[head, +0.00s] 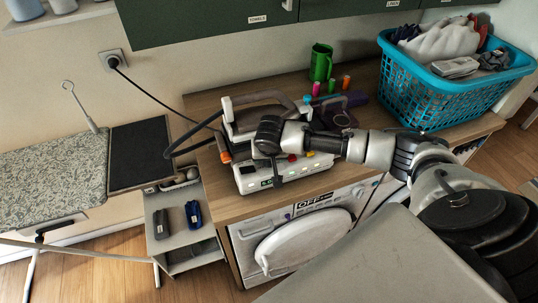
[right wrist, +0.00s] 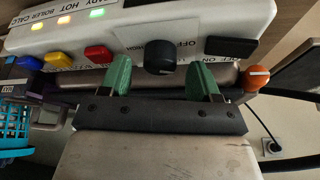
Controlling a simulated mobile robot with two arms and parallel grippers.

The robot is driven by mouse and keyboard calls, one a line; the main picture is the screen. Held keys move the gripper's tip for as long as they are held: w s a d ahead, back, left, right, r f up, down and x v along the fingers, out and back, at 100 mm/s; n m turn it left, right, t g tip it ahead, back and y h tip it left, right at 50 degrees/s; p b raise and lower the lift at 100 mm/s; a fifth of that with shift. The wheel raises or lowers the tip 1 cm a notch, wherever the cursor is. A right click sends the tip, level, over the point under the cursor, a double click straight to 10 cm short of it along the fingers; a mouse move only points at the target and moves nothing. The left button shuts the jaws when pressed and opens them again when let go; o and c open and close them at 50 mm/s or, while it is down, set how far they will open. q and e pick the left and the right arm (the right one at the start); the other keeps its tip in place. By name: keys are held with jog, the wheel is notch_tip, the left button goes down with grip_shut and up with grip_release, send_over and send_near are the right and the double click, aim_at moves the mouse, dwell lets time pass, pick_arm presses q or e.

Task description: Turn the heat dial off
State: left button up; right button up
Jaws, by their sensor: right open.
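The white steam station (head: 310,182) stands on the wooden counter, with lit lights and coloured buttons on its front. In the right wrist view, the black heat dial (right wrist: 160,57) is on the station's panel beside "OFF" lettering. My right gripper (right wrist: 162,78) is open, its green fingertips apart on either side of the dial. I cannot tell whether they touch it. In the head view, my right arm reaches in from the right and its dark wrist hides part of the station and the dial. My left gripper is not in view.
An orange knob (right wrist: 257,78) and a black switch (right wrist: 231,47) sit right of the dial; red (right wrist: 98,54), yellow and blue buttons sit left. A turquoise laundry basket (head: 440,95) and green mug (head: 320,62) stand on the counter. A black cord (head: 160,96) runs to the wall socket.

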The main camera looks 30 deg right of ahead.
jog(key=shift+w+d+f, duration=0.15)
jog(key=shift+w+f, duration=0.05)
jog(key=shift+f, duration=0.35)
jog(key=c, duration=0.9)
